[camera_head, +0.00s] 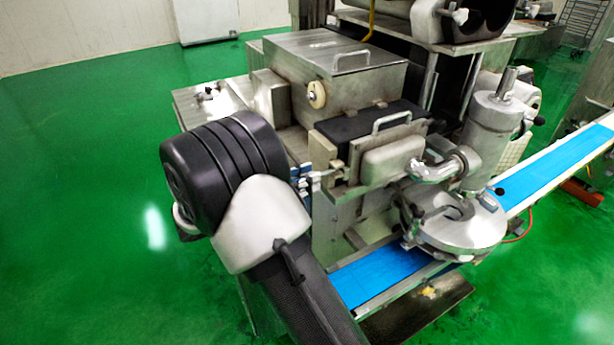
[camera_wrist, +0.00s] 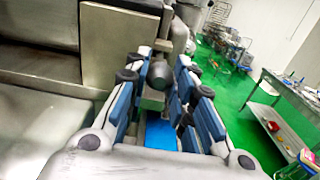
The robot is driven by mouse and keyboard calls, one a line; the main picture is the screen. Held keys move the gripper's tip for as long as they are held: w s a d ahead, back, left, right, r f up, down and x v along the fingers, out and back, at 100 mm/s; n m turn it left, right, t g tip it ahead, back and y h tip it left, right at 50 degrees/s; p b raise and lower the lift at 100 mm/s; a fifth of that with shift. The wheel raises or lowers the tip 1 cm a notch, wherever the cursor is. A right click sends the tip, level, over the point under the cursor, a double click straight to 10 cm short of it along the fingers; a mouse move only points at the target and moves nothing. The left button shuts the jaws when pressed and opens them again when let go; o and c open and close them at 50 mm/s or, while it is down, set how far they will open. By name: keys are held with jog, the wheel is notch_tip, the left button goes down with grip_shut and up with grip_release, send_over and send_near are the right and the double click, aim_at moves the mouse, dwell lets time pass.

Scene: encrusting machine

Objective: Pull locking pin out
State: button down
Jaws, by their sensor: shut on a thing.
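The locking pin (camera_wrist: 160,76) shows in the wrist view as a dark rounded knob between the fingers, in front of a metal block on the machine. My gripper (camera_wrist: 162,66) is shut on it, with a blue-padded finger on each side. How far the pin sits in its hole cannot be told. In the head view my gripper (camera_head: 302,173) shows only as small blue and pale parts beside the machine's front left side. My arm covers most of it, and the pin cannot be made out there.
The steel encrusting machine (camera_head: 330,65) fills the middle of the head view. A blue conveyor belt (camera_head: 375,277) runs below and to the right. A steel table (camera_wrist: 280,100) stands at the right in the wrist view. Green floor (camera_head: 80,180) is clear at the left.

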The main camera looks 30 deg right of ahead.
jog(key=c, duration=1.4)
grip_release()
jog(key=shift+o, duration=0.2)
jog(key=shift+a, duration=0.1)
jog(key=a, duration=1.2)
jog(key=shift+s, duration=0.25)
